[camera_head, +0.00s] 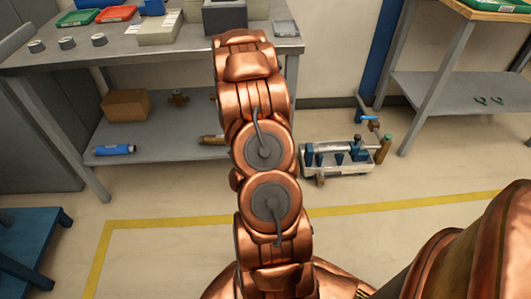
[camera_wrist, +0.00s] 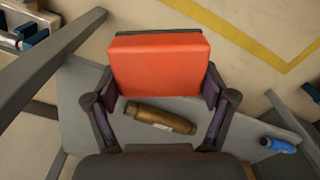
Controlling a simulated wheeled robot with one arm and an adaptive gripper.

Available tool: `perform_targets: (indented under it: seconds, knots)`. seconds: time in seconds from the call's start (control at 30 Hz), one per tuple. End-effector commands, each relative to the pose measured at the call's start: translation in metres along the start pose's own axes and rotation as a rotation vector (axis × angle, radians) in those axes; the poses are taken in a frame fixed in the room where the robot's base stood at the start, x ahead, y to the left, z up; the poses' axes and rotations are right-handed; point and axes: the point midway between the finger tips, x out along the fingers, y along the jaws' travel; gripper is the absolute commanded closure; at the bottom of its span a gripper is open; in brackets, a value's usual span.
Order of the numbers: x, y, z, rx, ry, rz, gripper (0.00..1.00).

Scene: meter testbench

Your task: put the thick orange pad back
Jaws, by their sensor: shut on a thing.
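The thick orange pad (camera_wrist: 160,65) is held between the two fingers of my gripper (camera_wrist: 161,88) in the wrist view. It is a block with a flat orange face and a dark strip along its far edge. My gripper is shut on it, one finger on each side. Behind the pad, the wrist view shows the grey lower shelf of the bench (camera_wrist: 85,120); how far the pad is from it I cannot tell. In the head view my arm hides the gripper and pad.
A brass cylinder (camera_wrist: 155,118) and a blue cylinder (camera_wrist: 278,145) lie on the lower shelf, with a cardboard box (camera_head: 125,104). The bench top (camera_head: 185,55) holds trays and several small round parts. A crate of tools (camera_head: 340,160) stands on the floor right of my arm.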

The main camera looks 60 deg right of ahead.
Motion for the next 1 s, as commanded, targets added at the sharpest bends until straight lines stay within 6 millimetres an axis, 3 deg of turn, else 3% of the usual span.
perform_targets:
  seconds: [0.03, 0.2, 0.5, 1.0]
  knots:
    - [0.022, 0.016, 0.005, 0.02, 0.001, 0.001, 0.5]
    - [0.048, 0.055, 0.018, 0.061, 0.001, 0.003, 0.5]
    - [0.062, 0.084, 0.028, 0.089, -0.001, 0.005, 0.5]
    - [0.064, 0.111, -0.022, 0.09, -0.001, 0.005, 0.5]
